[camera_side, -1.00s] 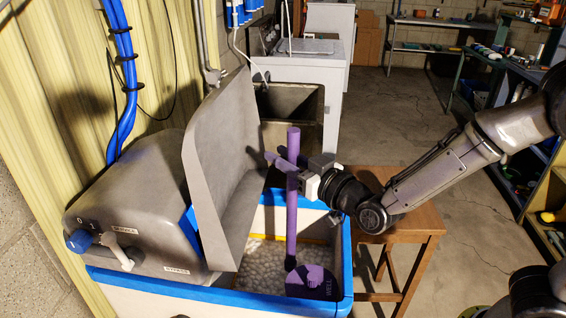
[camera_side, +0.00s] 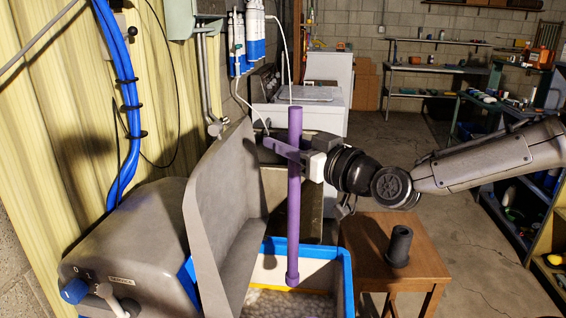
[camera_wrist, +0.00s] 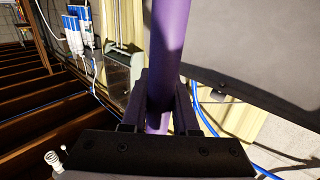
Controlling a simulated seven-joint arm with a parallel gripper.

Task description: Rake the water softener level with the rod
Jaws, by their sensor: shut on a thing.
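My gripper (camera_side: 294,155) is shut around the upper part of the purple rod (camera_side: 293,220) in the side view. The rod is upright, its thicker bottom end over the open tank. In the wrist view the same rod (camera_wrist: 165,50) passes between the jaws of my gripper (camera_wrist: 160,110). The white-grey softener pellets (camera_side: 268,302) show at the bottom of the side view, inside the blue-rimmed tank (camera_side: 346,272). Most of the pellet surface is cut off by the frame. I cannot tell whether it is level.
The raised grey lid (camera_side: 218,205) stands left of the rod. A wooden stool (camera_side: 372,262) with a black cylinder (camera_side: 398,246) is to the right of the tank. Blue pipes (camera_side: 128,120) run down the left wall. Open floor (camera_side: 385,140) lies behind the stool.

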